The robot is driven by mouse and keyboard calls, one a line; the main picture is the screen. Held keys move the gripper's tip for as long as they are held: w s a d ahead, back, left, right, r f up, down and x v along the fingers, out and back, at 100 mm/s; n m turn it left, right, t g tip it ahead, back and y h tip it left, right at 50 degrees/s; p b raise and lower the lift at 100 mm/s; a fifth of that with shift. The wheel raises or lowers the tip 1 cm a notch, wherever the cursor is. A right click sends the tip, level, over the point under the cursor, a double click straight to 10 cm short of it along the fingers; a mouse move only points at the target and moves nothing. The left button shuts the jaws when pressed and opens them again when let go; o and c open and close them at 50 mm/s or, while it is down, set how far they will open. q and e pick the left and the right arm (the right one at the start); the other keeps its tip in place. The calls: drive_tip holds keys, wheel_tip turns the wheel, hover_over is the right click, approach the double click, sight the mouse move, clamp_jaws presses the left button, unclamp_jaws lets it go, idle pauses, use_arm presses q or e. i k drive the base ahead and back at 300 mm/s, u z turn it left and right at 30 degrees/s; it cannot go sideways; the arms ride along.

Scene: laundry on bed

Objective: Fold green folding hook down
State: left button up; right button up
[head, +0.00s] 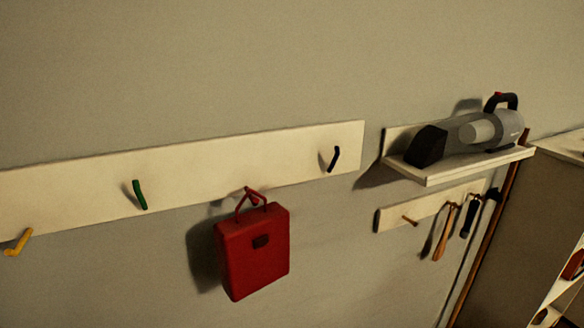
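The green folding hook (139,195) is on the long pale wall board (80,190), left of the middle in the head view. It is a short green bar that leans slightly and stands out from the board; its exact fold angle is hard to tell. Neither of my grippers shows in this view, and nothing touches the green hook.
On the same board are a yellow hook (18,243), a black hook (335,159) and a red hook carrying a red bag (252,252). To the right, a shelf (460,166) holds a grey handheld vacuum (470,133). Brushes (446,230) hang below it. The wall around the green hook is clear.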

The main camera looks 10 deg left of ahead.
sight(136, 184)
drive_tip(key=k, duration=0.5)
drive_tip(key=u, duration=2.1)
drive_tip(key=i, duration=1.5)
drive_tip(key=z, duration=2.5)
